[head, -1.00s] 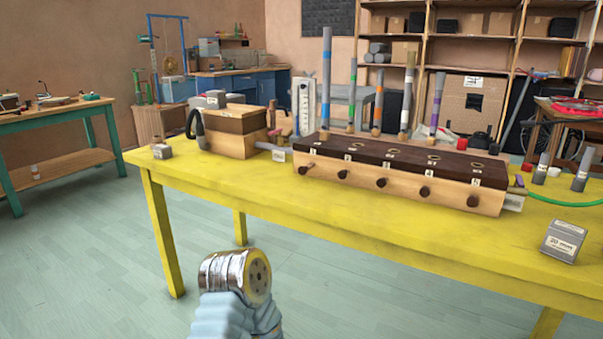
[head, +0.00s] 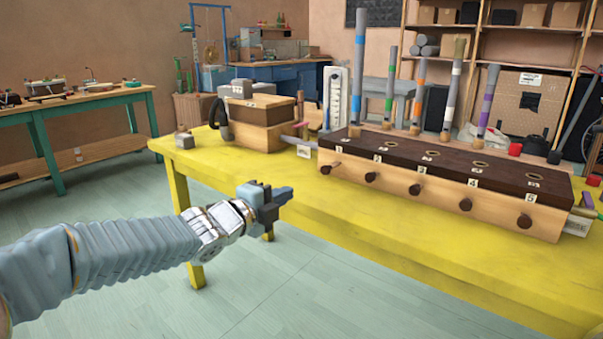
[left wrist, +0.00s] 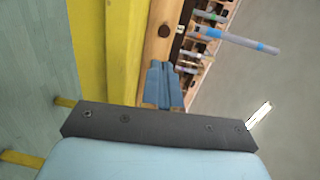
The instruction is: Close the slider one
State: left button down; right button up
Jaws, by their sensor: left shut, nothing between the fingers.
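A long wooden box (head: 440,196) with a dark top stands on the yellow table. Its front has a row of dark round knobs under labels 1 to 5. The slider one knob (head: 325,169) is at the box's left end. My left gripper (head: 284,196) is shut and empty, in front of the table edge, to the left of and below that knob, apart from it. In the left wrist view the shut fingers (left wrist: 164,84) point towards the wooden front, where one dark knob (left wrist: 164,31) shows; I cannot tell its number. My right gripper is out of view.
The yellow table (head: 370,240) has a bare strip before the box. Several banded tubes, including a blue-banded one (head: 359,80), stand upright along the box's back. A smaller wooden box (head: 262,125) with a grey hose stands to the left, near a small grey block (head: 184,140).

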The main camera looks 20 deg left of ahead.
aim_at(325, 169)
pick_arm(q)
jog(key=x, duration=0.4)
jog(key=p+x, duration=0.1)
jog(key=x, duration=0.4)
jog(key=r+x, duration=0.1)
jog(key=x, duration=0.3)
jog(key=shift+w+f+p, duration=0.15)
jog(key=shift+w+p, duration=0.2)
jog(key=shift+w, duration=0.05)
jog(key=x, duration=0.3)
jog(key=shift+w+d, duration=0.1)
jog(key=shift+w, duration=0.05)
jog(key=shift+r, duration=0.3)
